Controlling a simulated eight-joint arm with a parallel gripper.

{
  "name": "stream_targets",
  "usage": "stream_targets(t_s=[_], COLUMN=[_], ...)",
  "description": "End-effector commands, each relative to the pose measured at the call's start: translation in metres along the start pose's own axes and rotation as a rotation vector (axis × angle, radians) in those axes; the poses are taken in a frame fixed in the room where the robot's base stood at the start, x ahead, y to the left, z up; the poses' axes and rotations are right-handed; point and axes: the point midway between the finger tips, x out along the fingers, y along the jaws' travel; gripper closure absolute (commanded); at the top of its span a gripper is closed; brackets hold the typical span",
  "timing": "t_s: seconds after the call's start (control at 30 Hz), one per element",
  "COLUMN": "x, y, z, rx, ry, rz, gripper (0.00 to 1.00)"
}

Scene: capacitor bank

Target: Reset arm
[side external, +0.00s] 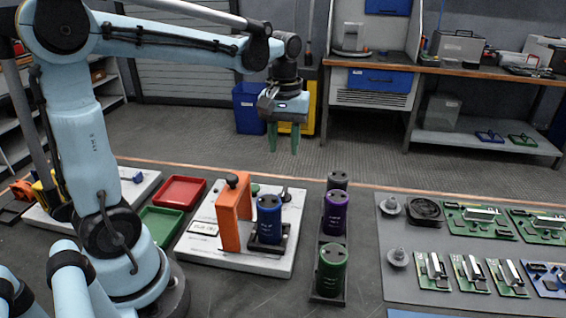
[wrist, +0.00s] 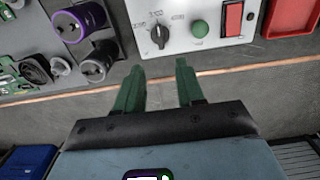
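My gripper (side external: 284,140) hangs in the air, high beyond the far edge of the bench, with its green fingers pointing down. The fingers are apart with nothing between them, as the wrist view (wrist: 158,78) also shows. A blue capacitor (side external: 269,220) stands upright in a dark holder on the white test panel (side external: 207,246), beside an orange upright (side external: 233,212). A purple capacitor (side external: 335,213), a green capacitor (side external: 332,272) and a dark grey capacitor (side external: 337,181) stand in a row on a black rack (side external: 326,297). The gripper touches none of them.
A red tray (side external: 181,192) and a green tray (side external: 160,226) lie left of the panel; both look empty. Circuit boards (side external: 481,222) lie on a grey mat at right. A blue bin (side external: 248,108) stands on the floor behind the gripper. Air around the gripper looks clear.

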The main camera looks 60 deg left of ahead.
Motion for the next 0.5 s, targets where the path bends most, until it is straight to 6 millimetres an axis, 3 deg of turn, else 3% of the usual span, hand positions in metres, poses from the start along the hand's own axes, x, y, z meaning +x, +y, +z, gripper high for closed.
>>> stream_targets(t_s=[0.27,0.5], x=[0.016,0.049], y=[0.000,0.000], z=[-0.001,0.000], rx=[0.000,0.000], ry=[0.000,0.000], rz=[0.000,0.000], gripper=[0.62,0.62])
